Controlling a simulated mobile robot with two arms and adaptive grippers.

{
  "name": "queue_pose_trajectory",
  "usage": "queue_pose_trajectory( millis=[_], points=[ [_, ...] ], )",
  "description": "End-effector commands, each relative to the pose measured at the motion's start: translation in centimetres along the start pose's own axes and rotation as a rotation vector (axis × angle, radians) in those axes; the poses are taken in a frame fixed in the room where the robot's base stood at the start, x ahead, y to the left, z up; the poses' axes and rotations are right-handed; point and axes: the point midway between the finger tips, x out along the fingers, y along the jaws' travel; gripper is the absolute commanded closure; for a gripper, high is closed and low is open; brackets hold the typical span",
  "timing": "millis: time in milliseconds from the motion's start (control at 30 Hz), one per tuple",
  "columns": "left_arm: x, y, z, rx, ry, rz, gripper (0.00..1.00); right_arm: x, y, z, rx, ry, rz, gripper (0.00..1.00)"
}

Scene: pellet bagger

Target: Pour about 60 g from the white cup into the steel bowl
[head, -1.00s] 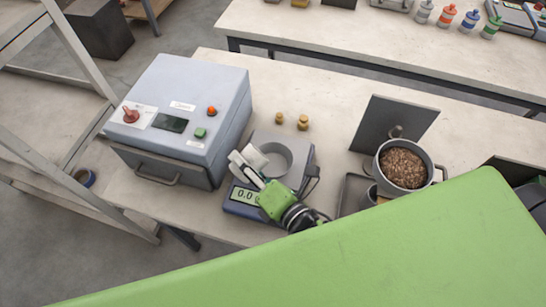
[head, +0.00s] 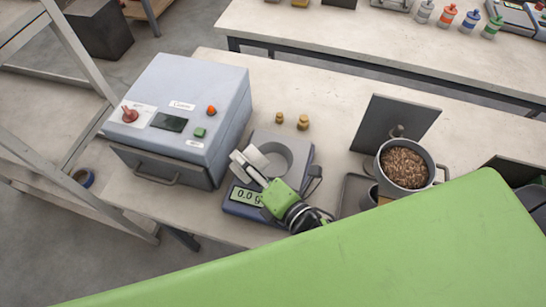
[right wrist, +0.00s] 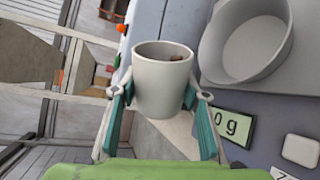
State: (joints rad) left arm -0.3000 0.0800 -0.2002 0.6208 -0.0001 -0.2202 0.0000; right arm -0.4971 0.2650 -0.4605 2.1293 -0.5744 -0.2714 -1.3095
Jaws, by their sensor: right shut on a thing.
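My right gripper (head: 249,168) is shut on the white cup (right wrist: 160,95), with a finger on each side of it in the right wrist view. A few brown pellets show inside the cup's rim; how full it is cannot be told. The steel bowl (right wrist: 243,50) looks empty and sits on the bench scale (head: 238,208). The cup is beside the bowl's left side, apart from it in the right wrist view. In the head view the bowl (head: 303,158) is partly hidden by the gripper and cup. The scale display (head: 247,196) reads 0.0 g. My left gripper is not in view.
A grey-blue machine (head: 190,105) with a red knob and buttons stands left of the scale. Two brass weights (head: 303,122) stand behind it. A pot of brown pellets (head: 404,167) stands at the right, near an upright dark panel (head: 393,125). The bench behind the scale is mostly clear.

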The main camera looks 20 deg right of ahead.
Motion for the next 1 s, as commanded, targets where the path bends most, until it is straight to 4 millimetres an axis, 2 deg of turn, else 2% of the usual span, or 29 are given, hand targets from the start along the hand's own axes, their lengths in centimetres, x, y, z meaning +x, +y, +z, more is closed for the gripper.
queue_pose_trajectory(
  millis=[1000],
  points=[
    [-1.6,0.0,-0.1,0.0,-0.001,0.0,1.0,-0.1,0.2,1.4,0.107,0.025,0.005,0.82]
  ],
)
